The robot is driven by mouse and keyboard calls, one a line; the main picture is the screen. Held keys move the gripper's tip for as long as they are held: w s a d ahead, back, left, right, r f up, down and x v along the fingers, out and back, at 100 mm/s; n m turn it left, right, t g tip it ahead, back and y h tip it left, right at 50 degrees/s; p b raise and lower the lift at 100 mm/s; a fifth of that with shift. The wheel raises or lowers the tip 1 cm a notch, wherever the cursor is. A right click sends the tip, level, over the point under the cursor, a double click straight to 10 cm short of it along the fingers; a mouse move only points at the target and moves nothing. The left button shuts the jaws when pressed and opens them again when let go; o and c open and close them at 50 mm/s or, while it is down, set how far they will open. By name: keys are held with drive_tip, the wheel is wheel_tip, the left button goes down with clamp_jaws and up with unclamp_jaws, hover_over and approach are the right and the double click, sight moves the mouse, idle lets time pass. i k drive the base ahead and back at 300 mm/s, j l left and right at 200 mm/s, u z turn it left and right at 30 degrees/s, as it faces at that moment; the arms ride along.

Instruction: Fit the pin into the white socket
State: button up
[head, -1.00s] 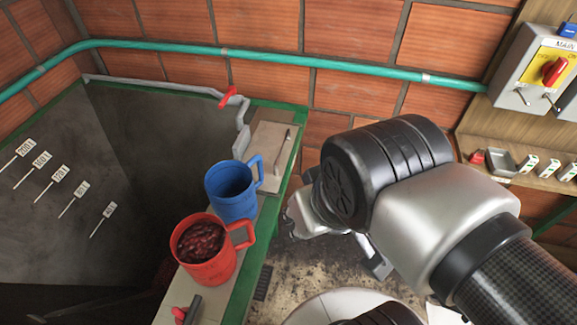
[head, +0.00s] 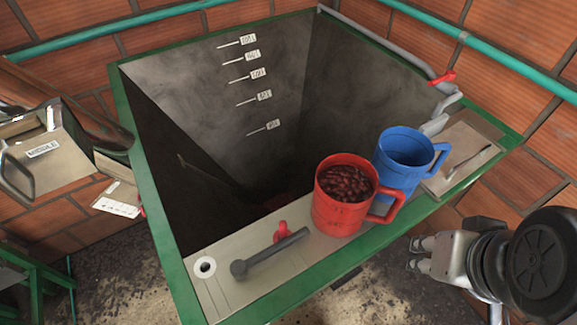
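A dark grey pin (head: 270,254) with a thick round end lies on the pale ledge of the green-rimmed tank. The white socket (head: 205,267) is a small white ring with a dark hole, at the left end of the same ledge. The pin's thick end points towards it, a short gap away. My gripper (head: 414,254) is at the right, beyond the ledge's outer green edge and well apart from the pin. Its fingertips look apart with nothing between them.
A red mug (head: 334,210) full of dark red cherries and a blue mug (head: 393,172) stand right of the pin. A red knob (head: 281,232) is just behind it. A flat plate (head: 455,150) with a thin tool is farther right. The tank (head: 215,155) is deep.

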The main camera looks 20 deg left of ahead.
sight(257, 106)
drive_tip(key=k+j+u, duration=0.1)
drive_tip(key=u, duration=1)
drive_tip(key=k+j, duration=0.1)
